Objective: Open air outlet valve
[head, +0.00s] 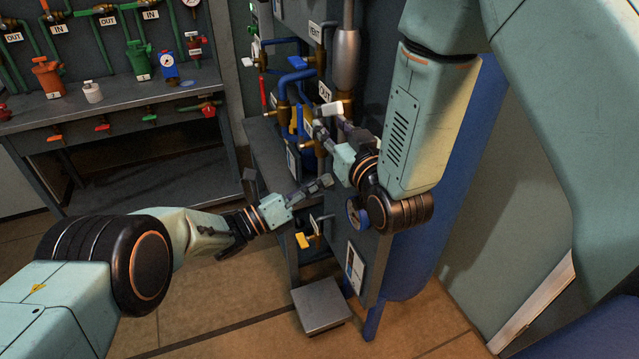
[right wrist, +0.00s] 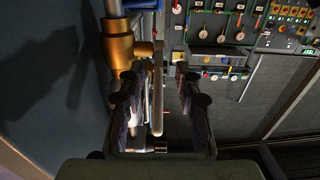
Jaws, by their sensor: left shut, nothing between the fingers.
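The valve by the OUT label (head: 325,91) has a white lever handle (head: 323,109) on brass pipework on the dark panel. My right gripper (head: 332,126) is at this handle in the head view. In the right wrist view its fingers (right wrist: 158,105) are spread apart, with a pale lever (right wrist: 158,88) between them, beside a brass fitting (right wrist: 118,48). I cannot tell whether either finger touches the lever. My left gripper (head: 322,185) is shut and empty, lower down in front of the panel, apart from the valve.
A yellow-handled valve (head: 303,240) sits low on the stand. A grey step (head: 321,305) is on the floor. A workbench (head: 110,108) with valves stands at back left.

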